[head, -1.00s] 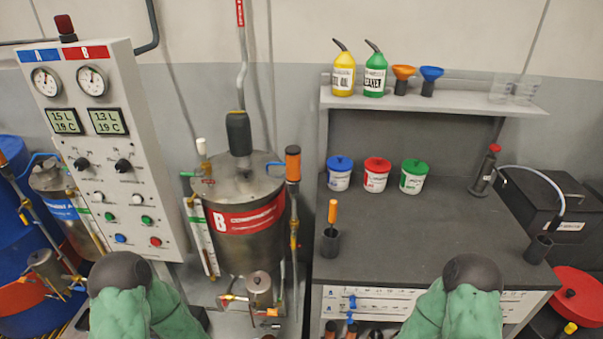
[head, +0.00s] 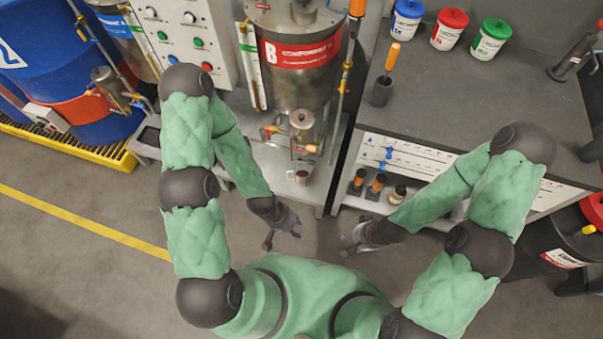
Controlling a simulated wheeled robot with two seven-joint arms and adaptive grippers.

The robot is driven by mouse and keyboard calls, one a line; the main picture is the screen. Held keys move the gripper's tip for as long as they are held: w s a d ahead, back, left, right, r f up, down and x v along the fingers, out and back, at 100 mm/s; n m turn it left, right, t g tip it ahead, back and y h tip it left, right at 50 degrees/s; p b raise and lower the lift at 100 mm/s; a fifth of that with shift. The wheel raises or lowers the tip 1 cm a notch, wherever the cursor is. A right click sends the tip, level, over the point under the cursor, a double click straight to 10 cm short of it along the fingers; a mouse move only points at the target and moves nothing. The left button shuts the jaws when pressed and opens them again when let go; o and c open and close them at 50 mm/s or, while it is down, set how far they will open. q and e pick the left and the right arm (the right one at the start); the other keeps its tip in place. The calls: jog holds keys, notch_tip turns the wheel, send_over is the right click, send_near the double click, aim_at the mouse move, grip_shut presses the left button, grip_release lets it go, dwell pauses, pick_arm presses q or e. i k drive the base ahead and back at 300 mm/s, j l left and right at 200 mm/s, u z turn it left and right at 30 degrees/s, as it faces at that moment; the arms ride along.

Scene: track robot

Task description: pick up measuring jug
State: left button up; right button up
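I cannot make out a measuring jug for certain in the head view now. A small cup (head: 301,177) stands on the ledge below the tank marked B (head: 297,60); it is too small to identify. My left gripper (head: 282,238) hangs in front of that ledge, apart from the cup, with its fingers spread and nothing between them. My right gripper (head: 346,242) hangs in front of the workbench, to the right of the left one. Its fingers look apart and empty. The lower bench shelf is partly hidden by my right arm.
The grey workbench (head: 470,105) on the right carries blue (head: 406,20), red (head: 449,28) and green-lidded tubs (head: 490,40) and an orange-handled tool in a dark holder (head: 381,92). Blue drums (head: 50,65) stand on a yellow-edged grating at left. The floor (head: 80,270) at left is clear.

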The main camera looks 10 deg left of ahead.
aim_at(302, 171)
jog(key=i+j+z, duration=0.1)
jog(key=j, duration=0.85)
jog(key=i+j+z, duration=0.1)
jog(key=j, duration=0.85)
jog(key=i+j+z, duration=0.1)
jog(key=j, duration=0.85)
